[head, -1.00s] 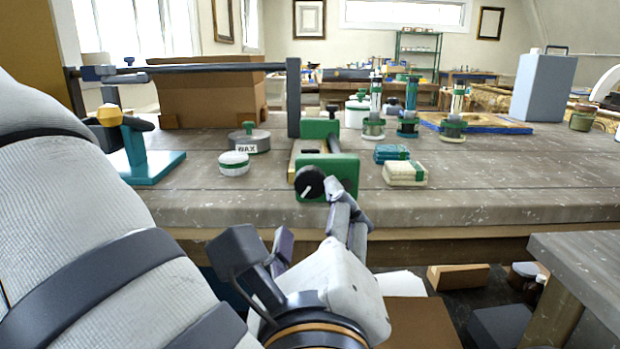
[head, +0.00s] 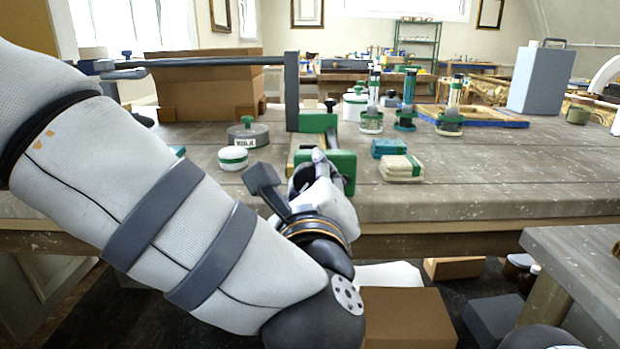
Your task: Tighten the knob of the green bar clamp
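The green bar clamp (head: 342,166) is at the front edge of the workbench, with one green jaw facing me and another green block (head: 318,122) behind it. Its black knob (head: 301,179) is on the near face, now mostly covered by my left gripper. My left gripper (head: 291,171) is right at the knob. Its fingers are spread, one grey finger out to the left and the other in front of the green jaw. Whether a finger touches the knob is hidden. My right gripper is not in view.
A grey wax tin (head: 250,135) and a white-and-green round tin (head: 233,158) stand left of the clamp. Folded teal cloth (head: 389,148) and cream cloth (head: 401,168) lie to its right. A long dark bar (head: 215,63) with an upright end stands behind. The bench's right front is clear.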

